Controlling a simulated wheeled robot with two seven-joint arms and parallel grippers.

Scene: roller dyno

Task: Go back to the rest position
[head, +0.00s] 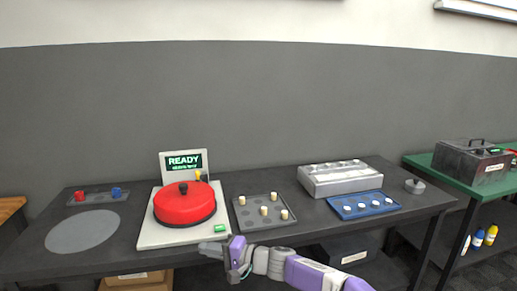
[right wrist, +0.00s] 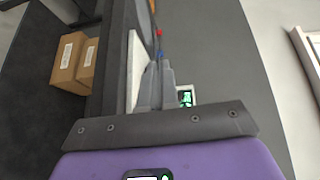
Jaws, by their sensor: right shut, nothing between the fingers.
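My right gripper (head: 212,250) is shut and empty. It hangs at the front edge of the dark table (head: 120,245), in front of the red-lidded machine and the grey tray, with its fingers pointing left. The purple forearm comes in from the lower right. The machine's red lid (head: 184,206) is down on its pale base (head: 152,236). Its screen (head: 184,162) reads READY and shows small in the right wrist view (right wrist: 186,98). My left gripper is not in view.
A grey tray (head: 250,222) holds several pale vials. A blue tray (head: 348,212) and a silver block (head: 340,180) stand to the right. A flat grey disc (head: 82,232) lies at left. Cardboard boxes (right wrist: 72,58) are below the table. A green-topped table (head: 440,170) stands far right.

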